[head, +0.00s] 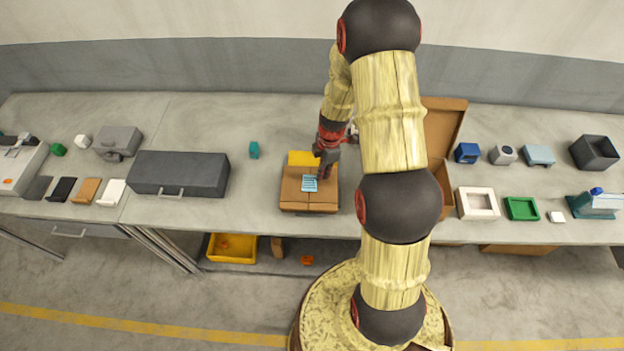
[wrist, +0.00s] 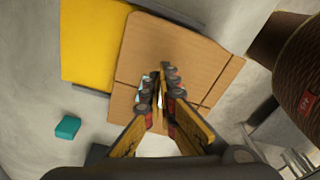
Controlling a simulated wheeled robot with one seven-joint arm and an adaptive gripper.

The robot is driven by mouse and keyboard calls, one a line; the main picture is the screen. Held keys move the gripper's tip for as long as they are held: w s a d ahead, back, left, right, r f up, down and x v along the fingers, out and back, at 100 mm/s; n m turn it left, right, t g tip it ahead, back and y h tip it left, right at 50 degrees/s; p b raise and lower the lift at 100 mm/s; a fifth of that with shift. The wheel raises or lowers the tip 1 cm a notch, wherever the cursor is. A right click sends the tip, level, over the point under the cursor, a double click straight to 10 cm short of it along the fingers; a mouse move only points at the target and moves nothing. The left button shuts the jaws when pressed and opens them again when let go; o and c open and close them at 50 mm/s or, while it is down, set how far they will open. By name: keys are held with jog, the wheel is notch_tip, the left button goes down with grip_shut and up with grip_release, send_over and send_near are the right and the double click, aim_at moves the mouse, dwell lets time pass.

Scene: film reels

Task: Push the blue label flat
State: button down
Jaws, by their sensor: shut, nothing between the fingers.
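The blue label (head: 310,183) is a small light-blue patch with darker lines on top of a brown cardboard box (head: 293,197). In the wrist view the cardboard box top (wrist: 200,58) fills the middle, and only a pale sliver of the label (wrist: 145,97) shows beside the fingers; the rest is hidden. My gripper (head: 323,176) is over the box at the label's upper right edge. In the wrist view the fingers of my gripper (wrist: 160,95) are closed together with nothing between them. I cannot tell whether they touch the label.
A yellow piece (head: 301,158) lies behind the box. A dark grey case (head: 180,172) and a small teal block (head: 254,150) stand to the left. An open cardboard box (head: 442,125) and a white frame (head: 478,204) are to the right. The bench between case and box is mostly clear.

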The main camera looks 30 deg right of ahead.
notch_tip(320, 180, up, 12)
jog(key=d, duration=0.1)
dwell(0.4)
jog(key=shift+f, duration=0.15)
